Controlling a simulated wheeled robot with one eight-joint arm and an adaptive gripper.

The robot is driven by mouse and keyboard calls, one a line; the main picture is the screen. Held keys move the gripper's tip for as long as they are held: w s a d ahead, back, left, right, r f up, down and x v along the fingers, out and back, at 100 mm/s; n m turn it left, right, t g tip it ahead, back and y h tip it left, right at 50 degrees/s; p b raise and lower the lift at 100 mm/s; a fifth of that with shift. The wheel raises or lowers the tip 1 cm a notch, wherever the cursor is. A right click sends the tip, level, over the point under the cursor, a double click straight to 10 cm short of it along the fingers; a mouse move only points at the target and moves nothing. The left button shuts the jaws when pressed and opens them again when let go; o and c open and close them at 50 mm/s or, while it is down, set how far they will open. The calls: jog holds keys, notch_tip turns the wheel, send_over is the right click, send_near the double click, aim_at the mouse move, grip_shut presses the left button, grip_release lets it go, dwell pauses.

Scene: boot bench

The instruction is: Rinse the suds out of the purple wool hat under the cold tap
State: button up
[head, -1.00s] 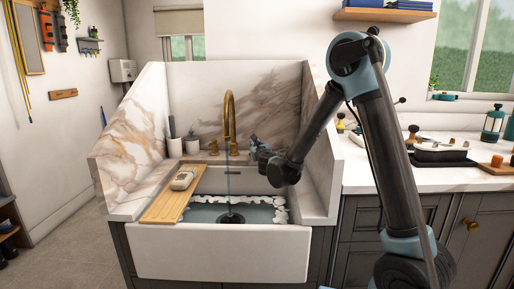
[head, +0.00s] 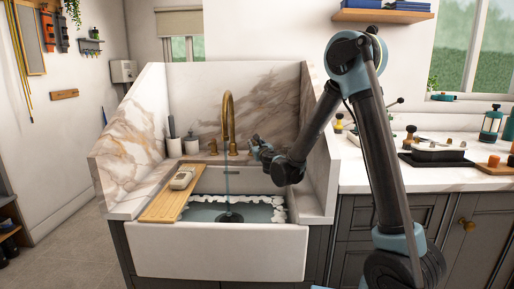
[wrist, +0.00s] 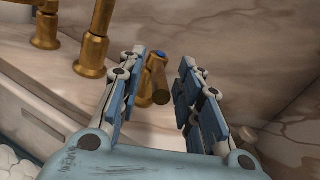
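The brass tap (head: 229,115) stands at the back of the white sink (head: 215,250), and a thin stream falls from its spout. A brass handle with a blue cap (wrist: 159,57) shows in the wrist view. My gripper (wrist: 168,75) is open, with this handle in the gap between its fingers; I cannot tell whether they touch it. In the head view my gripper (head: 256,146) is just right of the spout. White suds (head: 280,212) edge the water in the basin. A dark round shape (head: 230,217) lies under the stream, perhaps the drain. I cannot make out the purple hat.
A wooden board (head: 165,207) lies across the sink's left side with a pale block (head: 182,179) on it. Marble splash walls (head: 133,125) enclose the sink's sides and back. The right counter (head: 370,178) holds a tray, jars and a lantern.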

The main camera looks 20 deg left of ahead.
jog(key=shift+r, duration=4.95)
